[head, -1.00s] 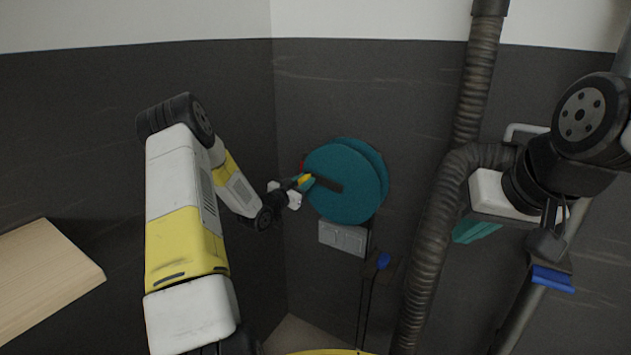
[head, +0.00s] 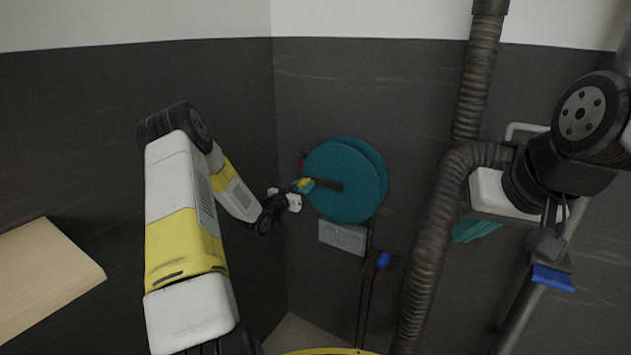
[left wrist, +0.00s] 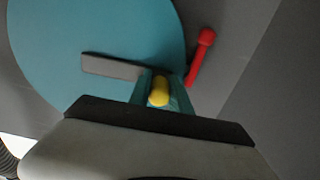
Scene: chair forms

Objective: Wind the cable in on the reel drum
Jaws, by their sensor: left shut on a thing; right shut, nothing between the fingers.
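The teal reel drum (head: 340,205) is mounted on the dark wall in the middle of the head view, and its disc fills the upper left of the left wrist view (left wrist: 60,40). A dark crank arm (left wrist: 110,67) lies across its face and ends in a yellow handle (left wrist: 159,91). My left gripper (head: 304,185) is shut on the yellow handle, which shows between its teal fingers. A dark cable (head: 364,300) hangs below the drum, with a blue piece (head: 383,260) beside it.
A red lever (left wrist: 201,55) stands beside the drum. A grey box (head: 342,237) sits on the wall just below it. A thick ribbed hose (head: 430,240) runs down between the drum and my right arm. A wooden board (head: 45,275) is at lower left.

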